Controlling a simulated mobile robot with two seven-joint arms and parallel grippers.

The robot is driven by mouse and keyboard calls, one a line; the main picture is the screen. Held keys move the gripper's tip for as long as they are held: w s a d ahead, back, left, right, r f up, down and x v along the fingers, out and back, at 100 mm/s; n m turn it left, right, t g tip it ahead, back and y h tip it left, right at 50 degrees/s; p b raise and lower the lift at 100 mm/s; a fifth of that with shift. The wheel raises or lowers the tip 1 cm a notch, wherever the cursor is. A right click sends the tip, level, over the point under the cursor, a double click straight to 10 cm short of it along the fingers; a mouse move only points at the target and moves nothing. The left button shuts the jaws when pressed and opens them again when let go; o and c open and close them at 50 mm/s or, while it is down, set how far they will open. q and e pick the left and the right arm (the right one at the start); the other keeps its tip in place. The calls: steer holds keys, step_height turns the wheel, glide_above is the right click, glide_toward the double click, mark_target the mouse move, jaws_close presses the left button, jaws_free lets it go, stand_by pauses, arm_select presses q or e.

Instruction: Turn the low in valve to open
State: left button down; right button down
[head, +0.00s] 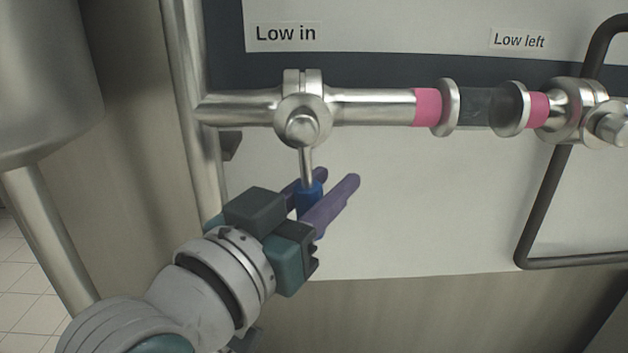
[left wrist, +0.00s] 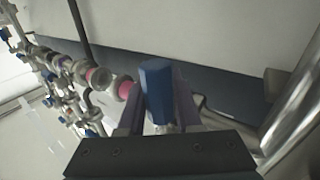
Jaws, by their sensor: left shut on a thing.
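The low in valve (head: 302,122) sits on a horizontal steel pipe below the "Low in" label (head: 286,33). Its thin handle hangs straight down and ends in a blue grip (head: 308,196). My left gripper (head: 328,196) comes from the lower left, with its purple fingers on either side of the blue grip, shut on it. In the left wrist view, the blue grip (left wrist: 156,88) stands between the fingers. The lower part of the grip is partly hidden by a finger in the head view. My right gripper is in neither view.
A vertical steel pipe (head: 188,110) runs left of the valve, and a large steel vessel (head: 45,80) stands at far left. A sight glass (head: 480,107) with pink bands and another valve (head: 578,110) lie to the right. A dark bent tube (head: 540,205) is at right.

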arm_select(q)
steer(key=shift+d+r+n+t+b, duration=0.35)
steer(key=shift+d+n+t+b, duration=0.25)
steer(key=shift+n+b, duration=0.45)
steer(key=shift+d+r+n+t+b, duration=0.35)
steer(key=shift+d+n+t+b, duration=0.25)
steer(key=shift+n+b, duration=0.4)
steer(key=shift+d+r+n+t+b, duration=0.45)
steer(key=shift+n+t+b, duration=0.3)
steer(key=shift+n, duration=0.5)
steer(key=shift+f, duration=0.1)
steer(key=c, duration=0.6)
jaws_free()
steer(key=p+v, duration=0.1)
steer(key=v, duration=0.9)
